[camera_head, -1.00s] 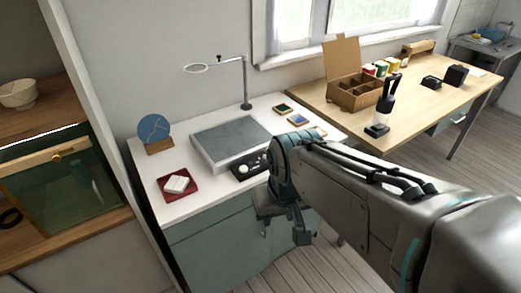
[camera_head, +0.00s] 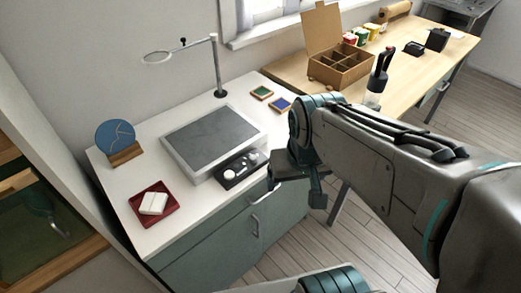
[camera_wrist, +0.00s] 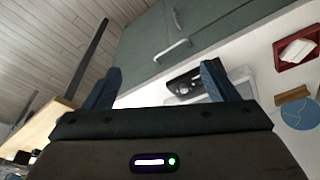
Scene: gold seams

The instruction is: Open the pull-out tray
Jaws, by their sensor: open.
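The grey-green cabinet (camera_head: 215,255) stands under the white worktop. It has a slim bar handle near the top of its front (camera_head: 266,194) and an upright one below (camera_head: 256,225). I cannot tell for sure which part is the pull-out tray; the fronts in view look closed. In the wrist view the upper handle (camera_wrist: 172,51) and the other handle (camera_wrist: 177,19) lie beyond the fingertips. My gripper (camera_wrist: 157,82) is open and empty, with its two blue fingers spread. In the head view my gripper (camera_head: 316,188) hangs just right of the cabinet, apart from both handles.
The worktop (camera_head: 135,210) bears a grey-topped slab (camera_head: 212,140), a black dish holder (camera_head: 242,168), a red tray (camera_head: 152,205), a blue disc on a stand (camera_head: 117,140) and a ring lamp (camera_head: 218,70). A wooden table (camera_head: 290,75) stands right. The floor (camera_head: 350,245) in front is clear.

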